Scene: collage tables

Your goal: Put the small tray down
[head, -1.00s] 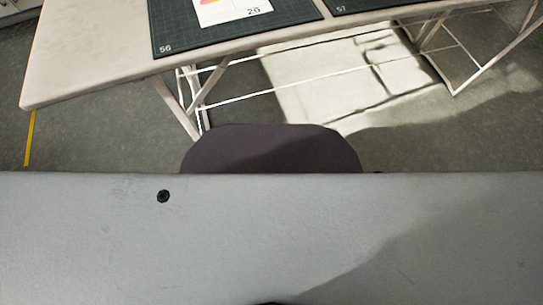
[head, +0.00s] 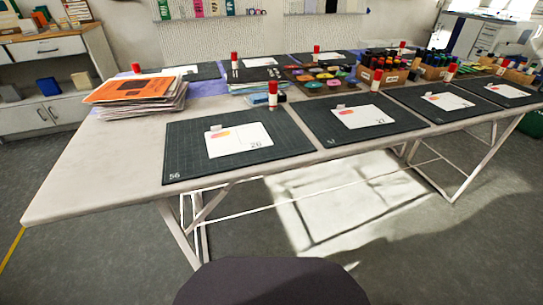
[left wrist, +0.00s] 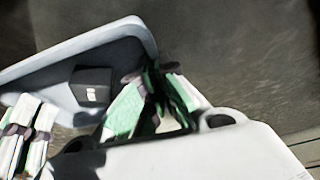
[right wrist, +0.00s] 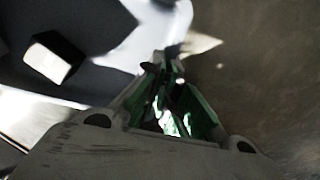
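The small tray is a pale grey tray with raised walls. It shows in the left wrist view (left wrist: 85,42) and in the right wrist view (right wrist: 158,22), not in the head view. My right gripper (right wrist: 165,68) is closed at another part of the rim. The fingertips are partly in shadow. Neither gripper shows in the head view.
In the head view, a long table (head: 110,165) carries cutting mats (head: 235,165), glue sticks and a paper stack (head: 135,97). Its front left end is bare. A dark rounded seat-like thing (head: 270,282) stands before it. Cabinets (head: 50,75) line the back left.

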